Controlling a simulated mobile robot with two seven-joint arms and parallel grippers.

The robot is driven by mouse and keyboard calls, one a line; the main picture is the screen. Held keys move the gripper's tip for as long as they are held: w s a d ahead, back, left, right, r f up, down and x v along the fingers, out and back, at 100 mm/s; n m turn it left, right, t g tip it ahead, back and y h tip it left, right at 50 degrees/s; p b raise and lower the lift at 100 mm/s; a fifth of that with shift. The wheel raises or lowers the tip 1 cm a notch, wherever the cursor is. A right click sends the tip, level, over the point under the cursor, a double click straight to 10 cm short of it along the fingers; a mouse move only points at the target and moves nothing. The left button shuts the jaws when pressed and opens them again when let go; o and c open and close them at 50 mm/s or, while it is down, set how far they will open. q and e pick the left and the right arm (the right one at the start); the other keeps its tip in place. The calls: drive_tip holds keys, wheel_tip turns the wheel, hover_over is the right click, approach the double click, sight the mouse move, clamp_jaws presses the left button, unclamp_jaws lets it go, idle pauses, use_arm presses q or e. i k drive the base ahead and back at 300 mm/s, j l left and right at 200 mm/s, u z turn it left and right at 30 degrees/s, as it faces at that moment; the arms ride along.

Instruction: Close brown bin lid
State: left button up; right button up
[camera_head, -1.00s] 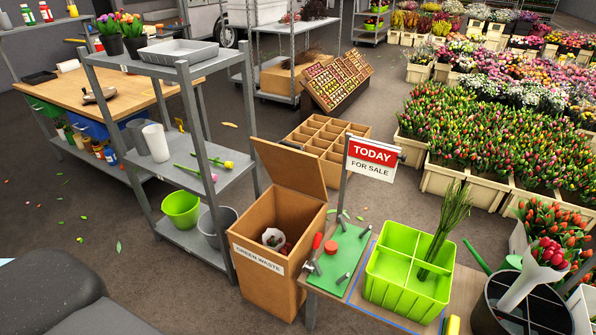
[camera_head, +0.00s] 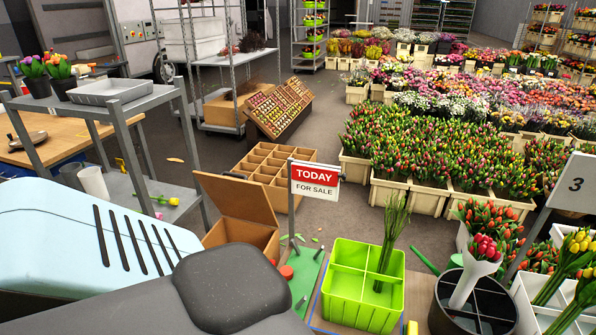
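The brown bin (camera_head: 262,238) stands left of the low front table, and only its upper part shows. Its brown lid (camera_head: 235,200) is raised and leans back from the rim, so the bin is open. The bin's front and its contents are hidden behind my arm. A large pale blue and dark grey part of my arm fills the lower left, in front of the bin. Neither gripper shows, so I cannot see what they hold.
A grey shelf rack (camera_head: 115,120) stands left of the bin. A wooden divided crate (camera_head: 268,170) is behind it.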

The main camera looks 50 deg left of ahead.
sight(244, 199)
drive_tip(key=z, duration=10.35)
drive_tip(key=i+l+z, duration=0.1)
drive_tip(key=l+z, duration=0.25)
drive_tip(key=l, duration=0.15)
